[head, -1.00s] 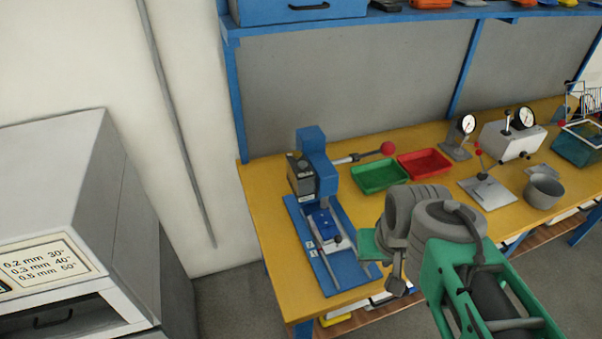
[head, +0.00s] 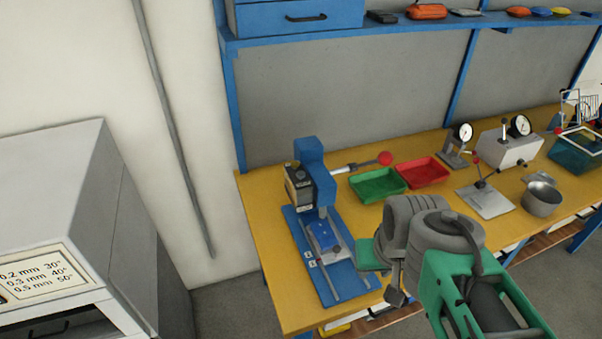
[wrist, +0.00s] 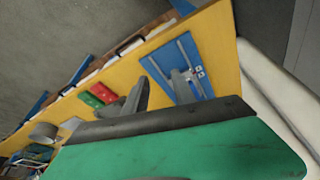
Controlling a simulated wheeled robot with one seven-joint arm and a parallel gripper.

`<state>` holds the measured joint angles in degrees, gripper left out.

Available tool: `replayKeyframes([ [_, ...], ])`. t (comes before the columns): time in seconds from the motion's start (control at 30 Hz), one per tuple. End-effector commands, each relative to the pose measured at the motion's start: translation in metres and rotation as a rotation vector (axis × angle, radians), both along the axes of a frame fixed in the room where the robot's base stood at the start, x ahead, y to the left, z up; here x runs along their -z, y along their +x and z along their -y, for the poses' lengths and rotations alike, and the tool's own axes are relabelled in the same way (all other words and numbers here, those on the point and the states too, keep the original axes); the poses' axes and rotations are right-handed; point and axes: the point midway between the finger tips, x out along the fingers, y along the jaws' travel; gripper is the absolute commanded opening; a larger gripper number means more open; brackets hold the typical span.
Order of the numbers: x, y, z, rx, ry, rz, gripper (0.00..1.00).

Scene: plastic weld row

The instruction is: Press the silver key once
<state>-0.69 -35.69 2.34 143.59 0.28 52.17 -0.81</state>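A blue press (head: 315,172) stands at the left end of the yellow bench, on a blue base plate (head: 338,285) with two rails. A blue block sits on a silver-grey slide (head: 332,247) under its head. Small pale squares (head: 309,258) lie on the left of the base; I cannot tell whether one is the silver key. My gripper (head: 396,297) hangs in front of the bench, right of the press base and apart from it. In the wrist view its two grey fingers (wrist: 161,80) stand apart with nothing seen between them.
A green tray (head: 378,194) and a red tray (head: 423,181) lie right of the press, near its red-knobbed lever (head: 385,158). Dial gauges (head: 463,133) and a grey pot (head: 541,204) stand farther right. A grey cabinet (head: 60,190) stands at left, with open floor between.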

Motion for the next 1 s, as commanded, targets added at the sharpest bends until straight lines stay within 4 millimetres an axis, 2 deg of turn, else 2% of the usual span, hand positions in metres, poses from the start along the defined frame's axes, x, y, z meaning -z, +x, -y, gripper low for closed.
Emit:
replayKeyframes([
  [0.1, 0.0000, 0.0000, 0.0000, 0.000, 0.000, 0.000, 0.31],
  [0.5, 0.0000, 0.0000, 0.0000, 0.000, 0.000, 0.000, 0.00],
  [1.0, 0.0000, 0.0000, 0.0000, 0.000, 0.000, 0.000, 0.00],
])
